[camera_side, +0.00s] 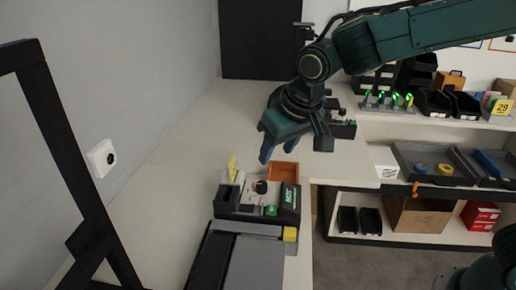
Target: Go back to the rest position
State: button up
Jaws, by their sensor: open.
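My gripper (278,150) hangs from my teal arm, which reaches in from the upper right. Its blue fingers point down and stand apart, with nothing seen between them. It is above the pale worktop (180,165), just behind and above an orange-brown open box (283,172). The picture does not show clearly how far the fingertips are from the box.
A black device (289,200) with a green label stands below my gripper, beside a grey conveyor-like surface (255,265). Shelves with black bins (432,102) and a grey tray (435,165) are at the right. A black frame (55,120) stands at the left. The left worktop is clear.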

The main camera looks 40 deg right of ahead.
jog(key=shift+s+r, duration=0.25)
jog(key=shift+r, duration=0.35)
jog(key=s+d+r, duration=0.4)
jog(key=s+d, duration=0.6)
jog(key=s+d+f+t, duration=0.1)
jog(key=s+d, duration=0.4)
jog(key=s, duration=0.8)
jog(key=shift+f, duration=0.3)
jog(key=shift+d, duration=0.1)
